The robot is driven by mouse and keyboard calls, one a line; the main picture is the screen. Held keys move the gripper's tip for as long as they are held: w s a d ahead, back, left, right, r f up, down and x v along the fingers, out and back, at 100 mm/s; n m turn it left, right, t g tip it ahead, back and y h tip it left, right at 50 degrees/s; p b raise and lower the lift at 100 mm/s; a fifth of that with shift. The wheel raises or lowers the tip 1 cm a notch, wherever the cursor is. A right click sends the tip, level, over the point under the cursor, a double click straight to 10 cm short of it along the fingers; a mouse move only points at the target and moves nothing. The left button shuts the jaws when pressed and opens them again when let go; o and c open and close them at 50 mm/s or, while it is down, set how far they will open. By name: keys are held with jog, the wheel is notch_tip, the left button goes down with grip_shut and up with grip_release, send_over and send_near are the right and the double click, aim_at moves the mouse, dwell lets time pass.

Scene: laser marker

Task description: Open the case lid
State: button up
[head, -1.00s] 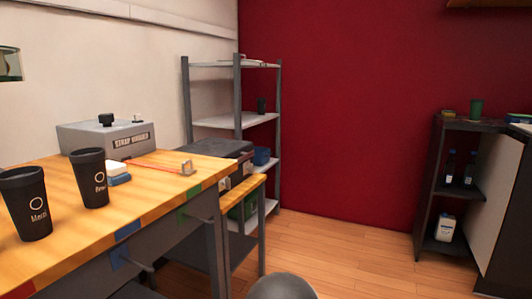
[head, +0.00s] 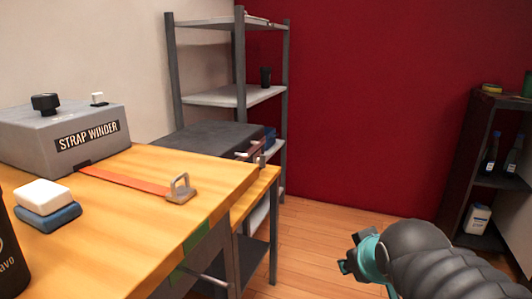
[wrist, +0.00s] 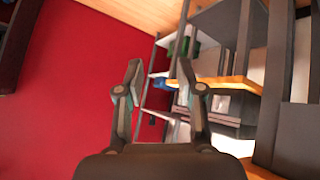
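A dark grey case (head: 212,137) with a flat top sits on the lower wooden table behind the workbench. Its lid looks shut. Light metal fittings (head: 250,150) show on its right-hand front side. My gripper (head: 352,255) is low at the right in the head view, in front of the case and to its right, apart from it. In the wrist view my gripper (wrist: 160,72) has its two fingers spread with nothing between them. The wrist view is tilted, and I cannot tell the case clearly in it.
The workbench (head: 130,235) at left holds a strap winder (head: 65,135) with an orange strap and metal buckle (head: 179,189), a white-and-blue block (head: 46,203) and a black cup. A grey shelf (head: 235,97) stands behind the case. The wood floor (head: 325,235) at centre is clear. A dark shelf (head: 490,165) stands right.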

jog(key=w+a+r+n+t+y+b, duration=0.1)
jog(key=w+a+n+t+b, duration=0.15)
jog(key=w, duration=0.55)
jog(key=w+a+r+n+t+b, duration=0.1)
jog(key=w+a+n+t+b, duration=0.1)
jog(key=w+n, duration=0.35)
jog(key=n+t+y+b, duration=0.45)
jog(key=n+y, duration=0.25)
jog(key=n, duration=0.2)
send_near(255, 149)
jog(key=x, duration=0.5)
jog(key=p+x, duration=0.1)
jog(key=x, duration=0.5)
jog(key=shift+w+d+f, duration=0.1)
jog(key=shift+f, duration=0.1)
jog(key=shift+c, duration=0.2)
grip_shut()
